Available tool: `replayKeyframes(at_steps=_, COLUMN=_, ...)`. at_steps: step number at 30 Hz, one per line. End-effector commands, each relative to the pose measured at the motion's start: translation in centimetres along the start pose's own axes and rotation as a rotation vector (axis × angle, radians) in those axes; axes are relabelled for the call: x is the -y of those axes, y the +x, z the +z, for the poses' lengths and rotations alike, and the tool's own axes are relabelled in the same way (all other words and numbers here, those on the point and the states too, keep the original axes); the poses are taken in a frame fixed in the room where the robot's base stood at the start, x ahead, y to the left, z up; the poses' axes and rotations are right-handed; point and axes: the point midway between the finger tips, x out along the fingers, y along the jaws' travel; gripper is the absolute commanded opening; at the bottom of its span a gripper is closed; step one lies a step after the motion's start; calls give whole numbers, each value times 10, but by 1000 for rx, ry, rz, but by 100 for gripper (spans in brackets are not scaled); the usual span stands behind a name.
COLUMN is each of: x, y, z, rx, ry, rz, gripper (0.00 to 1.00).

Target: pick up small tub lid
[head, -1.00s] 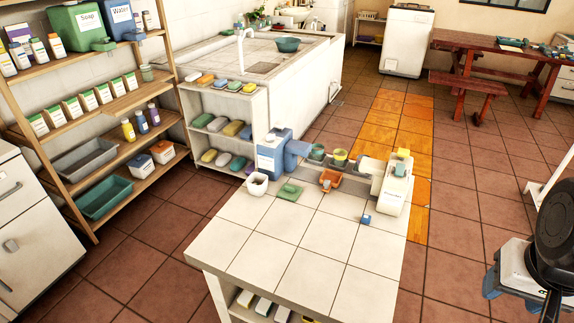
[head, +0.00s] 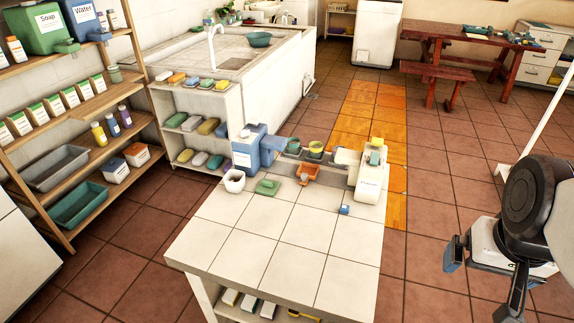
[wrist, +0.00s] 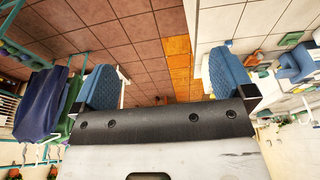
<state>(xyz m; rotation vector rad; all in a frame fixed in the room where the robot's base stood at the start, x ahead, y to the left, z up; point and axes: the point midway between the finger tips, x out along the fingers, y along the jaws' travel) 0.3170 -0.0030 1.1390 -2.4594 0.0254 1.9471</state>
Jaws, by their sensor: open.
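In the head view my gripper (head: 484,262) hangs over the floor at the right, well away from the table and the green piece. My wrist partly hides it there.
The tiled table (head: 270,235) has a clear front. Shelves (head: 110,150) stand left. Floor between gripper and table is free.

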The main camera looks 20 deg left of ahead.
Motion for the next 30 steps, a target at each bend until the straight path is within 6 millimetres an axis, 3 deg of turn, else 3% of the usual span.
replayKeyframes(at_steps=7, x=9, y=1, z=-24, rx=11, ry=-64, rz=-7, gripper=100)
replayKeyframes(at_steps=14, x=30, y=4, z=-69, rx=29, ry=-190, rz=-19, gripper=100)
replayKeyframes(at_steps=30, x=110, y=36, z=-184, rx=72, ry=-534, rz=-56, gripper=100)
